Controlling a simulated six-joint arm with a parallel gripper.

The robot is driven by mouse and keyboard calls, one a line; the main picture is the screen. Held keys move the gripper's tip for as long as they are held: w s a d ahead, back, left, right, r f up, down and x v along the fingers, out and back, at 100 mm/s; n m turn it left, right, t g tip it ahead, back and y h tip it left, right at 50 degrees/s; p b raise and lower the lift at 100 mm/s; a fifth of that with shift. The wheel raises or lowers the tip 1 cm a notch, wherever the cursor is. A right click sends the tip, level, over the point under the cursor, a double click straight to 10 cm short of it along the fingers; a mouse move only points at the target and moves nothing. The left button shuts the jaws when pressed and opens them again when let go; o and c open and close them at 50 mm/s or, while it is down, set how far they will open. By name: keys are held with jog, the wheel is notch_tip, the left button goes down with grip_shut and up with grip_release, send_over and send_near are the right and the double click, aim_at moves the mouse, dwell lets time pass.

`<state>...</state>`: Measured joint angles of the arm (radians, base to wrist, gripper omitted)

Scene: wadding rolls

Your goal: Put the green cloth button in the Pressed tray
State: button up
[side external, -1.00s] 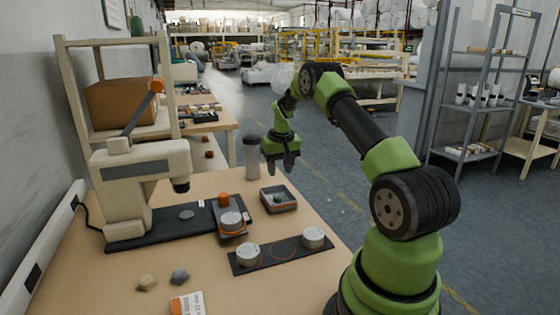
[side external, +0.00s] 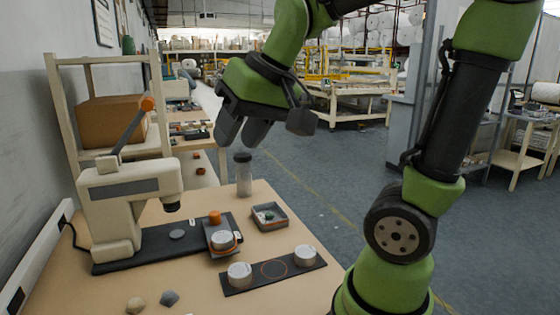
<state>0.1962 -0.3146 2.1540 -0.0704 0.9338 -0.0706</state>
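A small green piece that looks like the green cloth button (side external: 267,215) lies inside a small grey square tray (side external: 283,224) on the tabletop. The tray has a pale label too small to read, so I cannot tell whether it is the Pressed tray. My gripper (side external: 243,133) is raised at the back of the table, above and left of the tray and near the top of a grey bottle in the picture. Its dark fingers point down and stand apart, with nothing seen between them.
A beige press (side external: 125,205) with an orange-tipped lever stands left on a black base. A round silver die (side external: 222,240) sits beside an orange knob. A black strip (side external: 258,282) carries two silver discs. A capped bottle (side external: 244,178) stands behind the tray. Two small lumps (side external: 152,301) lie front left.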

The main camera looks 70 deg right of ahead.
jog(key=s+a+f+n+t+y, duration=0.1)
jog(key=s+a, duration=0.4)
jog(key=s, duration=0.3)
jog(key=shift+s+f+y, duration=0.15)
jog(key=shift+f+y, duration=0.15)
jog(key=shift+f, duration=0.1)
